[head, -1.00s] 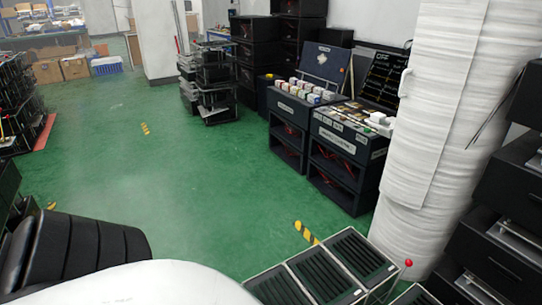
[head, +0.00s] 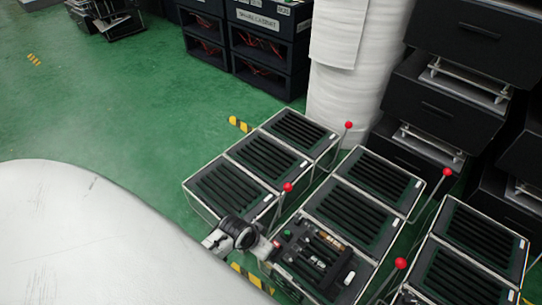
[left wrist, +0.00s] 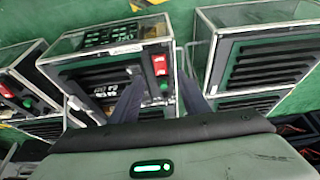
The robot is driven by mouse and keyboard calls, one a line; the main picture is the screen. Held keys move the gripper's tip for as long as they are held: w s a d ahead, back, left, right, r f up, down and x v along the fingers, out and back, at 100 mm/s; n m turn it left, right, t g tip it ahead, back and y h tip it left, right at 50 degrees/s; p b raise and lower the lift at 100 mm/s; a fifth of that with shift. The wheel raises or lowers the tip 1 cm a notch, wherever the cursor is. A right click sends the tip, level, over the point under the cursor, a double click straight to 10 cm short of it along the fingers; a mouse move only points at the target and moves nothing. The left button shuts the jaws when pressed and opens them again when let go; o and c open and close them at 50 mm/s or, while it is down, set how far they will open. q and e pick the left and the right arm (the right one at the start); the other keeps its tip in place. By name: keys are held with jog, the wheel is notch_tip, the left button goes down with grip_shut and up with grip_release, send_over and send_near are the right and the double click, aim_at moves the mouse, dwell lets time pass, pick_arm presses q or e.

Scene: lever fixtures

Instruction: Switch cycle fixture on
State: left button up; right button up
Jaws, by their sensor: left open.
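Several boxy fixtures with black slatted tops stand on the floor in the head view. One fixture (head: 322,262) has an uncovered top with small components showing. Levers with red ball knobs, such as one lever (head: 287,187), rise beside the fixtures. My left arm reaches to the near side of the uncovered fixture, its fingertips unclear there. In the left wrist view my left gripper (left wrist: 160,88) is open and empty, its dark fingers pointing at a fixture front with a red switch (left wrist: 160,65) and a green button (left wrist: 164,84). I cannot tell whether they touch. My right gripper is not in view.
A white wrapped column (head: 345,90) stands behind the fixtures. Dark drawer units (head: 470,40) stand at the right, close to the fixtures. Black racks (head: 265,45) stand at the back.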

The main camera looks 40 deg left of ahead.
pick_arm(q)
jog(key=b+x, duration=0.4)
jog(key=x, duration=0.3)
jog(key=shift+w+f, duration=0.1)
jog(key=shift+f, duration=0.2)
jog(key=shift+w+f+b, duration=0.2)
jog(key=shift+f+b, duration=0.1)
jog(key=shift+f, duration=0.1)
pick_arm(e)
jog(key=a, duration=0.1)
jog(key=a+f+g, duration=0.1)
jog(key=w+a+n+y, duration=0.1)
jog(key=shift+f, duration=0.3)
pick_arm(q)
jog(key=c, duration=1.1)
jog(key=shift+o, duration=0.2)
jog(key=shift+r, duration=0.1)
